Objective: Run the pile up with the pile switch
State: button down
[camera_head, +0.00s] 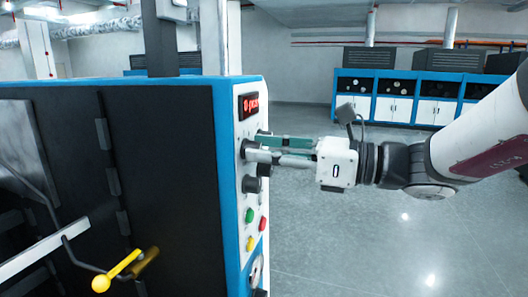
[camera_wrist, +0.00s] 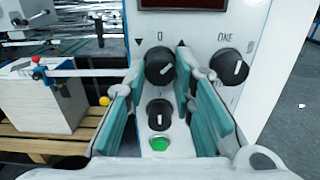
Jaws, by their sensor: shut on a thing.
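The control panel (camera_head: 232,175) is on the narrow end face of the blue and black machine. In the wrist view a black rotary switch (camera_wrist: 159,65) sits under a "0" mark with a small arrow on each side. I take it for the pile switch; its white pointer line tilts up to the right. My gripper (camera_wrist: 161,62) has its teal fingers on either side of this switch and is shut on it. In the head view my gripper (camera_head: 250,148) reaches the panel from the right, and its fingers hide most of the switch.
Another knob (camera_wrist: 229,66) marked "ONE" is right of the fingers. A lower knob (camera_wrist: 160,113) and a green button (camera_wrist: 159,144) show between them. A red button (camera_head: 262,223) and yellow button (camera_head: 250,243) are lower. A pale stack (camera_wrist: 40,103) stands on a wooden pallet (camera_wrist: 25,142).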

jog(key=shift+n+b, duration=3.35)
jog(key=shift+n, duration=1.05)
jog(key=c, duration=1.3)
grip_release()
jog(key=shift+c, duration=0.2)
